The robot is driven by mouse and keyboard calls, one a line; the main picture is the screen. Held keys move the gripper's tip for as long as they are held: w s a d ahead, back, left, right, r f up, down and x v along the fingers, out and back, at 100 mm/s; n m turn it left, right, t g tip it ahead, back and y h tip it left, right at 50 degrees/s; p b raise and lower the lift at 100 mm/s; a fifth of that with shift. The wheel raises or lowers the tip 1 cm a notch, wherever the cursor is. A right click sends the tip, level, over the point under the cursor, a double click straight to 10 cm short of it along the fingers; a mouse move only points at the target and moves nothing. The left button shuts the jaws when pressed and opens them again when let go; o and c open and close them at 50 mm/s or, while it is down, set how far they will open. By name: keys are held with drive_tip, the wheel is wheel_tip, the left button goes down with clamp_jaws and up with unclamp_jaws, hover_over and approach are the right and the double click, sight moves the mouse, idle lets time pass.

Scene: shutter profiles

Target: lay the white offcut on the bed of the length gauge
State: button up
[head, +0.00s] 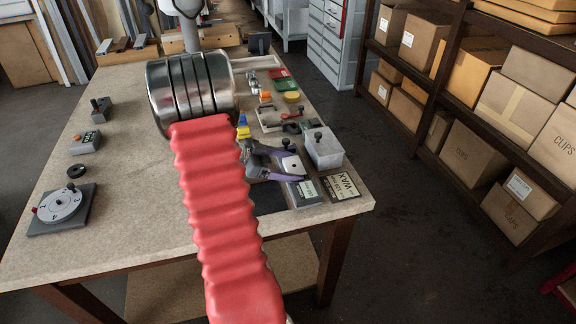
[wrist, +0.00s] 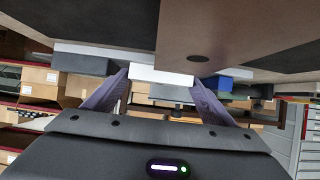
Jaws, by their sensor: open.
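My gripper (head: 296,166) has two purple fingers and is open, low over the right front part of the bench. A small white block (head: 292,168) with a dark spot on it, which looks like the white offcut, lies between the fingertips. In the wrist view my gripper (wrist: 161,78) also has a white piece (wrist: 160,75) between its spread fingers. Whether the fingers touch it cannot be told. I cannot pick out the length gauge with certainty; my red arm and the metal drum hide part of the bench.
A grey box with a knob (head: 322,148) stands close right of my gripper. A WAX card (head: 341,186) and a grey labelled item (head: 303,192) lie in front.

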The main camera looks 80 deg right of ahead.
drive_tip(key=v, duration=1.2)
drive_tip(key=shift+w, duration=0.15)
idle(0.6)
